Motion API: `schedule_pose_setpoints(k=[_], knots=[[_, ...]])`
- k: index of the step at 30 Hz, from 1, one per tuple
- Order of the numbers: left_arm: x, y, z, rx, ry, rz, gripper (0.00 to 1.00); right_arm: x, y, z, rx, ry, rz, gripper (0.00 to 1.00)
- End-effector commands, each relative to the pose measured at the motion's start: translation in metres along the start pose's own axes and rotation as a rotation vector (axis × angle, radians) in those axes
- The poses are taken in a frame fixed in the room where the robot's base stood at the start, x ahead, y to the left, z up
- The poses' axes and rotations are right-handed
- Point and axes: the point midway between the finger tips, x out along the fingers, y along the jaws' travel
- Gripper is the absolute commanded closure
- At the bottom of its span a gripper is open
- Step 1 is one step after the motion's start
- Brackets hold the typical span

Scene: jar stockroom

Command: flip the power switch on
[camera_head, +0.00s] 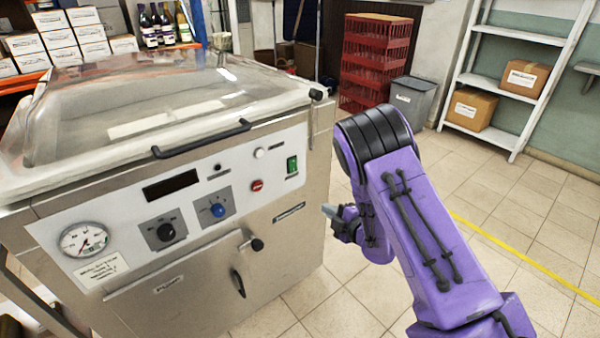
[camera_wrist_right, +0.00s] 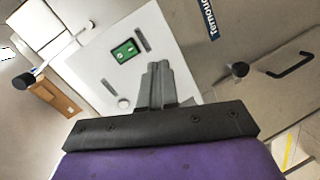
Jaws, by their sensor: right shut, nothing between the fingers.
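The power switch is a green rocker (camera_head: 292,165) at the right end of the steel machine's white control panel (camera_head: 130,222). In the right wrist view the green switch (camera_wrist_right: 126,52) sits in a dark frame on the panel, up and left of my fingertips. My right gripper (camera_head: 332,212) is shut and empty. In the head view it is below and right of the switch, off the machine's right front corner. In the right wrist view my closed fingers (camera_wrist_right: 157,70) point toward the panel; I see no contact with the switch. My left gripper is not in view.
The machine has a clear lid (camera_head: 150,90), a dark handle bar (camera_head: 200,138), a red button (camera_head: 257,185), a blue knob (camera_head: 217,210) and a protruding lever (camera_head: 256,244). Red crates (camera_head: 375,60) and a grey bin (camera_head: 410,97) stand behind. The tiled floor at right is open.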

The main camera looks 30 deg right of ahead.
Motion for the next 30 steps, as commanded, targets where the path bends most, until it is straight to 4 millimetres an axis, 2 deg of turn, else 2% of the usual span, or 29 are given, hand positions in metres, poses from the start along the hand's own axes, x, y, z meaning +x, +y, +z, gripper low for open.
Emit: schedule_pose_setpoints(k=[1,3,5,14,17,20,30], knots=[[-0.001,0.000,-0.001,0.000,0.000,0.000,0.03,0.004,0.026,0.000,-0.114,0.040,0.042,1.00],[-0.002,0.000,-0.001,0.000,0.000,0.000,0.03,0.006,0.048,-0.002,-0.239,0.080,0.077,1.00],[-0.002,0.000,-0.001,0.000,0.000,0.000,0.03,0.007,0.056,-0.002,-0.295,0.095,0.090,1.00],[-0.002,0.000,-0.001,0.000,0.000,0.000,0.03,0.007,0.057,-0.002,-0.313,0.101,0.092,1.00],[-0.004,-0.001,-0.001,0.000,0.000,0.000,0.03,0.013,0.058,-0.004,-0.312,0.102,0.092,1.00],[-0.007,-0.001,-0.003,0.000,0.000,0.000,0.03,0.028,0.060,-0.005,-0.312,0.102,0.092,1.00],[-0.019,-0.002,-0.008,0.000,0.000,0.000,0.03,0.102,0.064,-0.013,-0.311,0.101,0.091,1.00]])
